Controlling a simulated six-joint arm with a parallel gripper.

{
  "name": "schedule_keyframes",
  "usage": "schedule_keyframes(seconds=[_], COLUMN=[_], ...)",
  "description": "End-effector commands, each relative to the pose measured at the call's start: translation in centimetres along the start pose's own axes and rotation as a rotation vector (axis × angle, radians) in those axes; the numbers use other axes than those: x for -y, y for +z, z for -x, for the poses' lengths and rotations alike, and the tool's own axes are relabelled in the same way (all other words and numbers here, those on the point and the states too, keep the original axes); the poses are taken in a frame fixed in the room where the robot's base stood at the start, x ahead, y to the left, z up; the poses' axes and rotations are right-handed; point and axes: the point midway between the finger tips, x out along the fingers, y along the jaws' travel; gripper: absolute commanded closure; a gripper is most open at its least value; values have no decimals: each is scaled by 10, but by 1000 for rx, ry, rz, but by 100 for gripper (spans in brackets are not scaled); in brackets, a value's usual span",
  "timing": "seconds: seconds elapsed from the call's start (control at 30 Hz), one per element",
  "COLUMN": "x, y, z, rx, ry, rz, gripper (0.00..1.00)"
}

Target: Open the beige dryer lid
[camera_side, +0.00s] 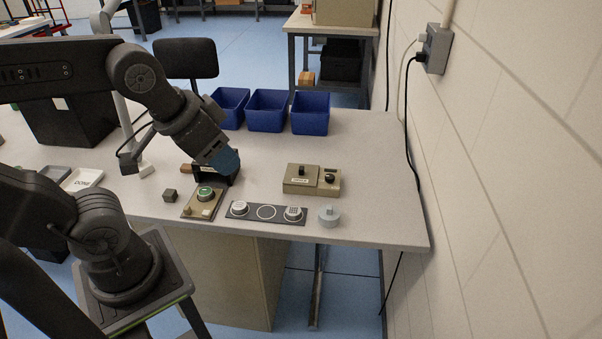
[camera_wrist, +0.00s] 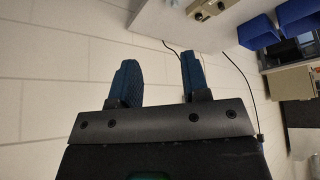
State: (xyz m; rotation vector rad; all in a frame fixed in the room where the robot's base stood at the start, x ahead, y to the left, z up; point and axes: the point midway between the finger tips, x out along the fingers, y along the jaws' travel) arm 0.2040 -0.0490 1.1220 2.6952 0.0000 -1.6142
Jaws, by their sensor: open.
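The beige dryer (camera_side: 327,190) stands on the table, right of centre. Its beige lid (camera_side: 293,184) looks flat and closed, with a small dark knob on top and a pale label in front. A beige unit at the top of the wrist view (camera_wrist: 212,8) looks like the same dryer. My gripper (camera_side: 228,162) is to the left of the dryer, apart from it and above the table. In the wrist view my blue fingers (camera_wrist: 158,65) are spread with nothing between them. The lid's hinge cannot be made out.
Below my gripper are a black holder (camera_side: 207,174) and a small press with a green dome (camera_side: 205,193). A dark strip (camera_side: 267,212) with round badges and a grey round part (camera_side: 329,215) lie in front of the dryer. Blue bins (camera_side: 266,111) stand behind; the wall is right.

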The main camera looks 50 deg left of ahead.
Motion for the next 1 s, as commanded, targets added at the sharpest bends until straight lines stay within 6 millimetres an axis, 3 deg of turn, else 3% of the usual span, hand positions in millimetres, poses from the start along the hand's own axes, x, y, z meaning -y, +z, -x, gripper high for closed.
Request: schedule_keyframes(seconds=[0.17, 0.27, 0.47, 0.7, 0.9, 1.0], x=[4, 10, 35, 78, 124, 148], y=[-14, -39, -104, -168, -200, -206], z=[-1, -6, -34, -96, -166, -206], rx=[20, 56, 146, 252, 338, 380], ry=[-8, -20, -55, -98, -135, -153], rz=[29, 79, 221, 395, 542, 615], gripper=[57, 57, 57, 57, 57, 57])
